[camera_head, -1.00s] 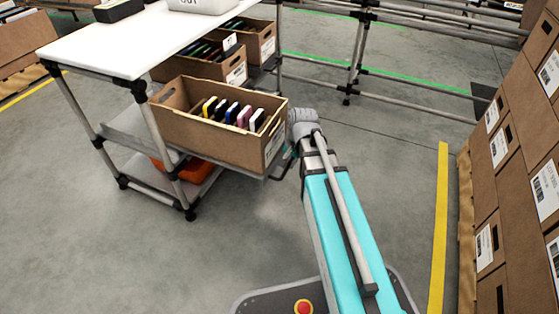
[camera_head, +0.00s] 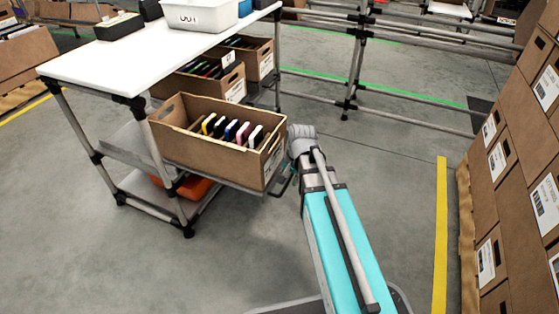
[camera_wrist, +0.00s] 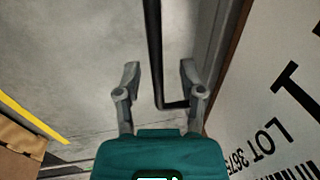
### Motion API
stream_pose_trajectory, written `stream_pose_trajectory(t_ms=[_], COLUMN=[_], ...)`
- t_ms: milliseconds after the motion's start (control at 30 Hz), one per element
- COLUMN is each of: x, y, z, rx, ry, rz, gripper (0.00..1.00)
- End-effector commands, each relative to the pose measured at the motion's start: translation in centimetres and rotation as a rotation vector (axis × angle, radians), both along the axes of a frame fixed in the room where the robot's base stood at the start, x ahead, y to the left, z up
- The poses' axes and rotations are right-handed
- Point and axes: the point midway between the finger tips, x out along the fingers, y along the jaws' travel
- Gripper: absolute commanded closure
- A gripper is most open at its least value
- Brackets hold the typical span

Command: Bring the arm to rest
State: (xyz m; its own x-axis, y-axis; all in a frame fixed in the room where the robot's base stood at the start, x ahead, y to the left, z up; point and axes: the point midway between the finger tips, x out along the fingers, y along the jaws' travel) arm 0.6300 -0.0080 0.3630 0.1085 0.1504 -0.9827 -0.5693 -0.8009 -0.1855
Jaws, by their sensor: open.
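My arm, with a teal link (camera_head: 338,240), reaches up from the bottom of the head view to a grey wrist joint (camera_head: 301,141) just right of a brown carton (camera_head: 205,145). My gripper (camera_wrist: 159,72) is open in the wrist view, its two grey fingers spread apart. A dark bent bar (camera_wrist: 153,50) passes across the space between the fingers; I cannot tell how far beyond them it lies. The fingers are mostly hidden in the head view. The tilted carton holds several thin coloured items.
The carton's labelled side (camera_wrist: 285,110) fills the right of the wrist view, close to my gripper. A white-topped cart (camera_head: 130,57) stands left, with more cartons behind. Stacked boxes (camera_head: 515,190) stand right, beyond a yellow floor line (camera_head: 440,235). Floor between is clear.

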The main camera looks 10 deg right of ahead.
Motion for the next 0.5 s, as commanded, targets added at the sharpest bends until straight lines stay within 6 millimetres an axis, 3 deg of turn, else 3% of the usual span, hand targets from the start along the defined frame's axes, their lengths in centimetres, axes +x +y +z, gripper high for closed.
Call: stream_pose_trajectory(t_ms=[267, 500], x=[-0.2, -1.0], y=[0.0, 0.2], z=[0.3, 2.1], rx=[-0.001, -0.018], ry=[0.001, 0.004], rz=[0.005, 0.058], gripper=[0.49, 0.49])
